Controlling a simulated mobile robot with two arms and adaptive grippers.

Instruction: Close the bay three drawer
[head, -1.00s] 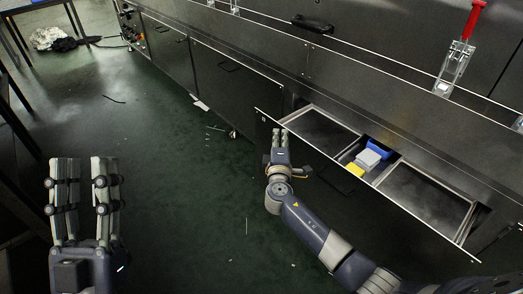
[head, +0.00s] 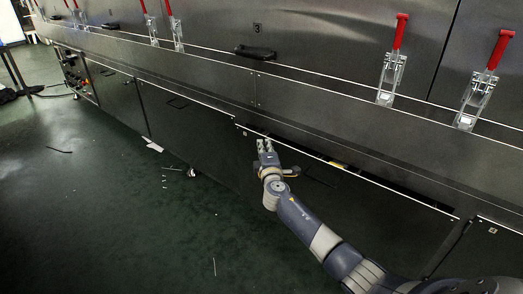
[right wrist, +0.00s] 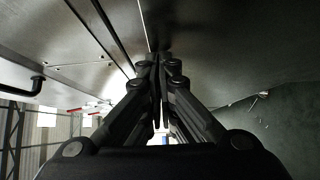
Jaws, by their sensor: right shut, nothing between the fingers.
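The bay three drawer (head: 355,205) has a dark front with a pale top edge and stands slightly out from the dryer. A narrow dark gap shows behind its top edge, with a bit of yellow inside; the rest of its contents is hidden. My right gripper (head: 264,146) is at the upper left part of the drawer front, with its fingers together and empty. It looks to be against the front, but contact is hard to confirm. The closed fingers also show in the right wrist view (right wrist: 158,68). My left gripper is out of view.
The dryer wall above the drawer carries a black handle (head: 255,52) and red-handled clamps (head: 391,75). Closed lower panels (head: 180,125) stand to the left. The green floor (head: 120,215) at left is mostly open, with small scraps on it.

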